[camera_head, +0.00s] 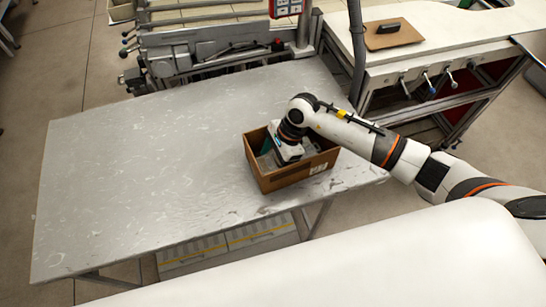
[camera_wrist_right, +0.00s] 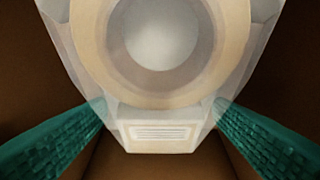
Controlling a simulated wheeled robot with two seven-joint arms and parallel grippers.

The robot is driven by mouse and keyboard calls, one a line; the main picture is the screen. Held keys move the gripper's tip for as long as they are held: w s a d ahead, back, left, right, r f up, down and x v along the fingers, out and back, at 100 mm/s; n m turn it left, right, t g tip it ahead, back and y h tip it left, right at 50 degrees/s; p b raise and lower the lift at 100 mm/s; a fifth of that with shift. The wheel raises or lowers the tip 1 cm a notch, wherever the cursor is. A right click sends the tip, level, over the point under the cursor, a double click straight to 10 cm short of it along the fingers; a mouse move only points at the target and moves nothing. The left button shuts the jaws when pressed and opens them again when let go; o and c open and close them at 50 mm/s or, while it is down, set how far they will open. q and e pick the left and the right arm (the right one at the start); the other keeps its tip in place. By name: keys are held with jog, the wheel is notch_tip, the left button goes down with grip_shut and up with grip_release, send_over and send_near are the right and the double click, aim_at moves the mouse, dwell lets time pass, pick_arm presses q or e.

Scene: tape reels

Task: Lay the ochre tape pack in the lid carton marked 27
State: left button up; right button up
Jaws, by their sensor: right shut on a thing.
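A brown open carton (camera_head: 289,180) stands at the right part of the grey table. My right gripper (camera_head: 284,157) reaches down into it, its fingertips mostly hidden by the walls. In the right wrist view, the gripper's teal fingers (camera_wrist_right: 160,112) are shut on a pale translucent pack (camera_wrist_right: 160,137) with a cream-ochre ring, which looks like the tape pack. Brown carton walls surround it. A small white label is on the carton's front; its marking is too small to read. No carton readably marked 27 shows. My left gripper is out of view.
Greyish things (camera_head: 308,147) lie inside the carton beside my gripper. The grey metal table (camera_head: 140,170) is bare to the left. A bench with a brown board (camera_head: 393,36) and a dark block stands at back right; machinery stands behind the table. Pale boxes are below.

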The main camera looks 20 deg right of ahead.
jog(key=shift+f+b, duration=0.2)
jog(key=shift+b, duration=0.1)
jog(key=o, duration=0.8)
jog(key=shift+r, duration=0.1)
jog(key=shift+r+p, duration=0.2)
jog(key=shift+p, duration=0.15)
jog(key=shift+w+d+r, duration=0.1)
jog(key=shift+d+r, duration=0.05)
jog(key=shift+r, duration=0.1)
jog(key=b+v, duration=0.2)
jog(key=v, duration=0.9)
jog(key=shift+r+b, duration=0.2)
jog(key=shift+b, duration=0.15)
